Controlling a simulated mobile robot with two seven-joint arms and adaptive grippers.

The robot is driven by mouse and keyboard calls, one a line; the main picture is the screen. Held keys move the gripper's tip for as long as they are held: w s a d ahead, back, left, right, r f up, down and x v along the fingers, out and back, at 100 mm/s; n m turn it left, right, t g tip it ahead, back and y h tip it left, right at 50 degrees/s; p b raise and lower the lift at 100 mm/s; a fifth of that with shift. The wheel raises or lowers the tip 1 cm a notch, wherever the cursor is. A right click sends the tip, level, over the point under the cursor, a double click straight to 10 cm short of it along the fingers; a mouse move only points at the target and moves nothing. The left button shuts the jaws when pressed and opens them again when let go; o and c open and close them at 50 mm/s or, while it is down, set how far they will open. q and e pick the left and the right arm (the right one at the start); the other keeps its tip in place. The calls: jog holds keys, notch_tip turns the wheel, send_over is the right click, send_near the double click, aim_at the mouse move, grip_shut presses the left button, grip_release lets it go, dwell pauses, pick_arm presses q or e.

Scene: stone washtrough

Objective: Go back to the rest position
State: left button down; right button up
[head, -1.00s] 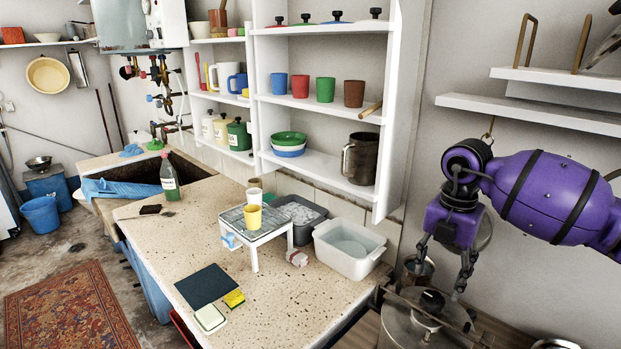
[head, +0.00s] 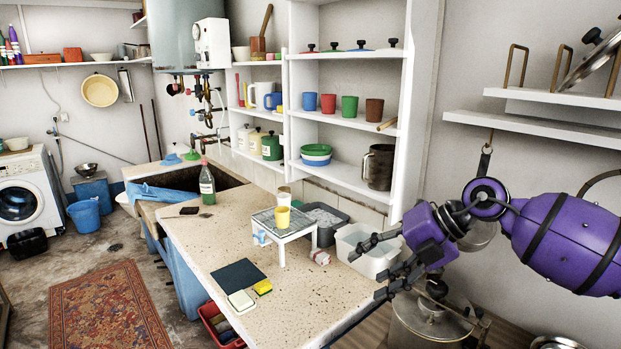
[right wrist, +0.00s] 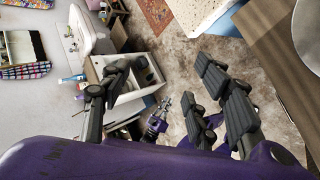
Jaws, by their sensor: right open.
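In the head view my right gripper (head: 368,272) points left, its dark fingers spread and nothing between them. It is in front of the worktop's right end, overlapping the white basin in the picture. The right arm comes in from the right, below the wall shelves. In the right wrist view the fingers of the right gripper (right wrist: 165,80) are wide apart, with open floor beyond. A small purple and dark gripper (right wrist: 160,118), apparently my left one, shows between them; its jaws are too small to read. The head view shows no left arm.
The stone worktop (head: 215,235) carries a small stand with a yellow cup (head: 283,217), a white basin (head: 352,239), a grey tub and a green bottle (head: 207,184). A lidded pot (head: 430,322) is just below my right gripper. Floor with a rug (head: 110,312) lies left.

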jog(key=a+r+m+t+y, duration=0.1)
jog(key=a+r+t+y, duration=0.15)
jog(key=a+y, duration=0.55)
jog(key=d+f+m+t+h, duration=0.4)
jog(key=f+m+t+h, duration=0.15)
jog(key=f+m, duration=0.4)
jog(key=d+f+m+t+h, duration=0.55)
jog(key=f+m, duration=0.35)
jog(key=m, duration=0.2)
jog(key=s+d+f+m+g+h, duration=0.3)
jog(key=s+f+m, duration=0.3)
jog(key=s+f, duration=0.7)
pick_arm(q)
jog(key=s+d+f+g, duration=0.1)
jog(key=s+f, duration=0.3)
jog(key=s, duration=0.1)
jog(key=shift+d, duration=0.15)
pick_arm(e)
jog(key=s+d+f+m+g+h, duration=0.1)
jog(key=s+f+m+g, duration=0.1)
jog(key=s+f, duration=0.5)
jog(key=s+d+f+m+g+h, duration=0.1)
jog(key=s+f+m+g, duration=0.1)
jog(key=s+f, duration=0.6)
jog(key=s+m, duration=0.1)
jog(key=s, duration=0.3)
jog(key=shift+s, duration=0.3)
